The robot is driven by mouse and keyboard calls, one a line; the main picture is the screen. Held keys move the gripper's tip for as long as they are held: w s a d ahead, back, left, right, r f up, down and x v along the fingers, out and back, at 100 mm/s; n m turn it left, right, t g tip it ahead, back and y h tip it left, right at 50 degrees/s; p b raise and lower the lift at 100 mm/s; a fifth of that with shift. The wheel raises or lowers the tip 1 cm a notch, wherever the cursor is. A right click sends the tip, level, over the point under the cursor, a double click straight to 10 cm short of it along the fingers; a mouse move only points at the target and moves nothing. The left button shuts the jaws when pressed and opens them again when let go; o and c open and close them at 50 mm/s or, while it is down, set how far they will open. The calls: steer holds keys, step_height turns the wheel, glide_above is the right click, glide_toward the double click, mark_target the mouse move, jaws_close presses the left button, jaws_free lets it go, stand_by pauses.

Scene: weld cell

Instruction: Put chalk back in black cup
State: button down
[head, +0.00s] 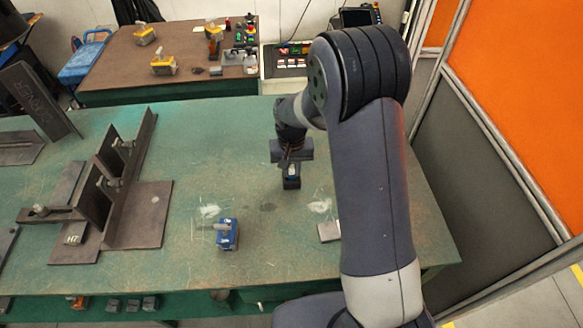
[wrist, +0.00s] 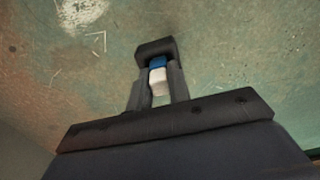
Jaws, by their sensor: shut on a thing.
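My gripper (wrist: 155,92) is shut on the chalk (wrist: 159,80), a short white piece with a blue part at its far end. The black cup (wrist: 155,47) is a small dark square holder just beyond the fingertips, around or right behind the chalk's blue end. In the head view the black cup (head: 291,184) stands on the green table directly below my gripper (head: 291,163). A bit of the white chalk (head: 292,171) shows at its top. I cannot tell how deep the chalk sits in the cup.
On the green table (head: 275,262), a blue tool (head: 227,234) lies front left of the cup, and a small grey plate (head: 329,231) front right. A steel welded fixture (head: 125,185) fills the left side. White chalk smudges (head: 209,211) mark the table.

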steer(key=shift+f, duration=0.1)
steer(key=c, duration=1.2)
jaws_free()
steer(key=shift+c, duration=0.2)
step_height(320, 180, up, 11)
steer(key=shift+f+b, duration=0.1)
steer(key=shift+b, duration=0.25)
steer(key=shift+f, duration=0.1)
step_height(320, 180, down, 11)
steer(key=shift+r+p, duration=0.15)
steer(key=shift+p, duration=0.15)
steer(key=shift+r, duration=0.3)
